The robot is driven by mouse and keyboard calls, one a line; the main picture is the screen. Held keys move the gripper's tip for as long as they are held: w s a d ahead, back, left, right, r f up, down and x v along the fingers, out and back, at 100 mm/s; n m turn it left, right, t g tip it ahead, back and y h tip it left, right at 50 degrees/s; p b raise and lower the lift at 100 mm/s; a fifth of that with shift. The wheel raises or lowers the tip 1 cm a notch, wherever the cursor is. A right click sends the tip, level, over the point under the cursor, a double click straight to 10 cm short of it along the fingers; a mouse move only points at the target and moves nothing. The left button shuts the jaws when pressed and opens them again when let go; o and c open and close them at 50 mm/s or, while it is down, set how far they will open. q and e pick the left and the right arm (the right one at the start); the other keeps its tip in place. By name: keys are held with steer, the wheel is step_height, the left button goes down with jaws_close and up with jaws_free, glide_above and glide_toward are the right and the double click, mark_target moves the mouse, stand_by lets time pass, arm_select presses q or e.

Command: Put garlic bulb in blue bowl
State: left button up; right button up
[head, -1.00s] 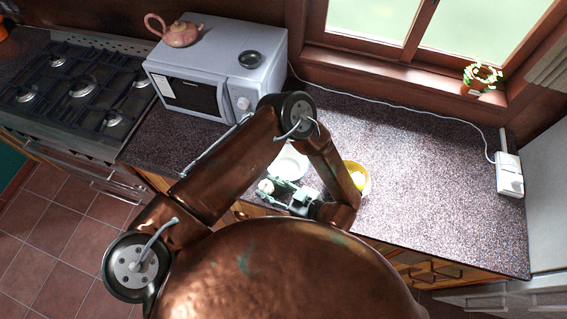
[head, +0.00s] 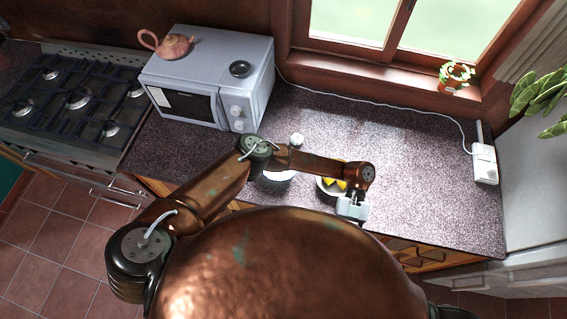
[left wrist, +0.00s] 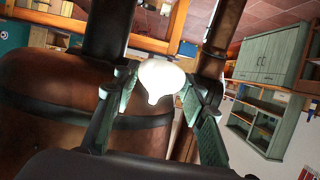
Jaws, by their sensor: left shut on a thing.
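My left gripper (left wrist: 158,92) is shut on a white, rounded bulb (left wrist: 160,80), the garlic bulb, which sits between its two green fingers in the left wrist view. In the head view, my left arm reaches across the counter and its wrist is at the counter's front edge; the fingers and bulb are hidden there. A pale bowl (head: 322,188) with yellow fruit stands just behind and left of the wrist, partly covered by the arm. A white dish (head: 278,176) lies left of it, also partly covered. I cannot make out a clearly blue bowl. My right gripper is out of view.
A small white object (head: 297,139) stands on the counter behind my arm. A microwave (head: 208,85) with a teapot (head: 172,45) and a dark dish (head: 239,69) on top stands at the left. The counter (head: 430,170) is clear on the right; a cord runs along its back.

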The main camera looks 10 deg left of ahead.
arm_select(q)
steer(key=w+d+r+n+t+h+p, duration=0.3)
steer(key=w+r+n+h, duration=0.35)
steer(key=n+h, duration=0.2)
steer(key=w+a+r+n+t+h+p, duration=0.1)
steer(key=w+a+n+t+h, duration=0.1)
steer(key=w+n+t+h, duration=0.3)
steer(key=w+a+n+t+h+p, duration=0.1)
steer(key=w+a+n+t, duration=0.1)
steer(key=w, duration=0.4)
steer(key=w+a+f+n+t+y+p, duration=0.1)
steer(key=w+a+f+n+t, duration=0.3)
steer(key=a, duration=0.5)
steer(key=w+a+f+n+t+y+p, duration=0.15)
steer(key=w+a+n+t, duration=0.3)
steer(key=a, duration=0.45)
steer(key=w+a+f+n+t+y+p, duration=0.1)
steer(key=w+a+f+n+t+p, duration=0.3)
steer(key=a, duration=0.6)
steer(key=shift+m+t, duration=0.4)
steer(key=shift+t, duration=0.15)
steer(key=f+b, duration=0.1)
steer(key=b, duration=0.2)
steer(key=f+b, duration=0.2)
steer(key=b, duration=0.1)
steer(key=f+b, duration=0.2)
steer(key=b, duration=0.1)
steer(key=shift+w+d, duration=0.3)
steer(key=shift+r, duration=0.1)
